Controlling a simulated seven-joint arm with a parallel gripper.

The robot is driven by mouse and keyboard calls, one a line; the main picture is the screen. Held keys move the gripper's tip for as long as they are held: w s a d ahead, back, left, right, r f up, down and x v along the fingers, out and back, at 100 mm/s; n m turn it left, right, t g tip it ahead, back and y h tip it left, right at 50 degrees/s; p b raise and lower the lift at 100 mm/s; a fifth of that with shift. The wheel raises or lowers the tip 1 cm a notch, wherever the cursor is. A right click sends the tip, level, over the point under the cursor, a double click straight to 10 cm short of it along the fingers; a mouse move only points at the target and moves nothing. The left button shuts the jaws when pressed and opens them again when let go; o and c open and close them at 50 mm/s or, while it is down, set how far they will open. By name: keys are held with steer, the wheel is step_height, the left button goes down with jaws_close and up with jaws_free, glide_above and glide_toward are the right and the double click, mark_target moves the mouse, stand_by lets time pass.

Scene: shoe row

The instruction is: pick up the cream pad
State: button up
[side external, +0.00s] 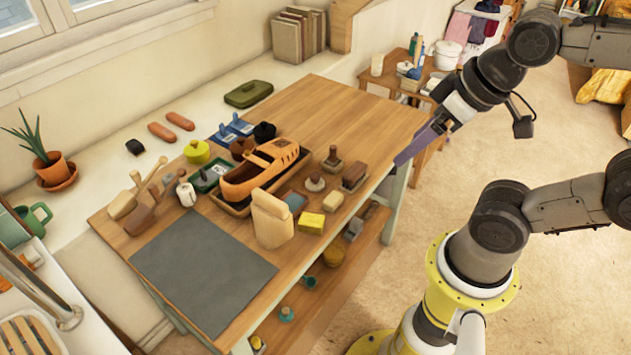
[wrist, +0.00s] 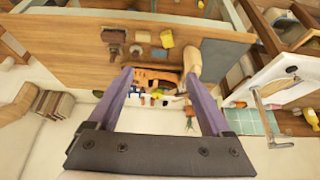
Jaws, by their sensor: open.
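The cream pad (side external: 333,200) is a small pale block lying on the wooden workbench, right of the yellow block (side external: 311,223) in the side view. It also shows small in the wrist view (wrist: 143,36), beside the yellow block (wrist: 167,38). My gripper (side external: 420,148) has long purple fingers and is off the bench's right end in the side view, apart from the pad. In the wrist view my gripper (wrist: 157,72) has its fingers spread wide with nothing held between them.
A tan upright block (side external: 272,220), a blue-grey pad (side external: 294,203), a knobbed stamp (side external: 315,182) and a brown brush (side external: 354,176) stand near the pad. An orange shoe-like form (side external: 252,178) sits behind. The grey mat (side external: 203,268) and the bench's far right are clear.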

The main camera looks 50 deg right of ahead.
steer(key=shift+o, duration=1.4)
